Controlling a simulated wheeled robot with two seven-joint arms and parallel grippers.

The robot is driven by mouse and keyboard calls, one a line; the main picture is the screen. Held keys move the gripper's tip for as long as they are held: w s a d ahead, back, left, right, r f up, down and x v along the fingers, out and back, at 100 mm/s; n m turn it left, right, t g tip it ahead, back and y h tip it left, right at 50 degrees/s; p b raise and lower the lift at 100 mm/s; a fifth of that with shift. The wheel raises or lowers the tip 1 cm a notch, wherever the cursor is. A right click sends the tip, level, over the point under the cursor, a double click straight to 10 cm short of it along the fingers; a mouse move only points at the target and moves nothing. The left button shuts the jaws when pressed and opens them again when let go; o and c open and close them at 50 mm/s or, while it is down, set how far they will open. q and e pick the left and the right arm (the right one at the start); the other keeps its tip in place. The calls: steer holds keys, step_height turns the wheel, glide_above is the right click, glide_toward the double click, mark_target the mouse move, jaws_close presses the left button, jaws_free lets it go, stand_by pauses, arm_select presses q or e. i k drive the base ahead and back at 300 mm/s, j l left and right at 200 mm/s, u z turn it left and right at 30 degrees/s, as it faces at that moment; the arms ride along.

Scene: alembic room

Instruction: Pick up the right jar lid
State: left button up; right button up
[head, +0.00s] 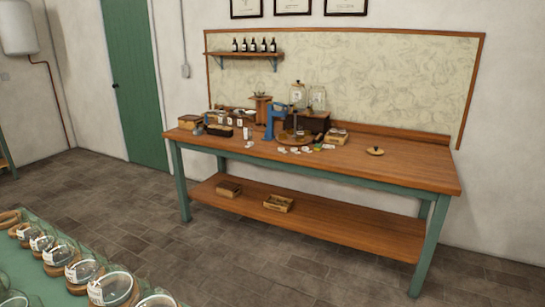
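A small round brown lid with a knob (375,151) lies by itself on the right part of the workbench top (410,167). Two clear glass jars stand on a dark box at the back of the bench: a left jar (297,94) with a pale label and a right jar (318,98). They are too small to tell clearly whether either has a lid on. Neither of my grippers shows in the head view.
A blue stand (273,122), a wooden box (336,136) and scattered small white pieces crowd the bench's middle and left. The bench top around the lid is clear. A green table (40,272) with several glass domes is at lower left. Open tiled floor lies before the bench.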

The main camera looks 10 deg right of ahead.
mark_target(376, 151)
steer(key=i+l+u, duration=0.1)
steer(key=i+l, duration=0.25)
steer(key=i+l+u, duration=0.1)
steer(key=i+l, duration=0.25)
steer(key=l, duration=0.25)
steer(key=i+l+u, duration=0.1)
steer(key=i+l, duration=0.25)
steer(key=l, duration=0.15)
steer(key=i+l, duration=0.15)
steer(key=l, duration=0.2)
steer(key=i+l, duration=0.15)
steer(key=l, duration=0.2)
steer(key=i+l+u, duration=0.1)
steer(key=l, duration=0.25)
steer(key=i+l, duration=0.15)
steer(key=l, duration=0.2)
steer(key=i+l+u, duration=0.1)
steer(key=l, duration=0.25)
steer(key=i+l, duration=0.2)
steer(key=l, duration=0.15)
steer(key=i+l, duration=0.1)
steer(key=l, duration=0.25)
steer(key=u, duration=0.05)
